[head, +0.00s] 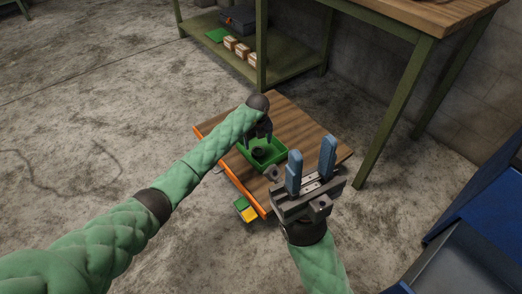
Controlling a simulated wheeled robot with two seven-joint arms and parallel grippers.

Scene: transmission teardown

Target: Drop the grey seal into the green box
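A green box (278,147) stands on the small wooden table. My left gripper (259,141) reaches over it and points down. Its dark fingers look spread apart, with nothing clearly held between them. A dark round part (258,153) shows inside the box, just below these fingers. A small grey part (271,173) with a hole lies on the table at the box's near side. I cannot tell for certain which of these two is the grey seal. My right gripper (312,160) is open and empty, its blue fingers pointing up, in front of the table's near right part.
The low wooden table (298,122) has an orange edge. Small green and yellow bins (246,211) are at its near left side. A tall workbench (425,22) stands behind on the right, with boxes (238,46) on a shelf. A blue container (480,215) is at right.

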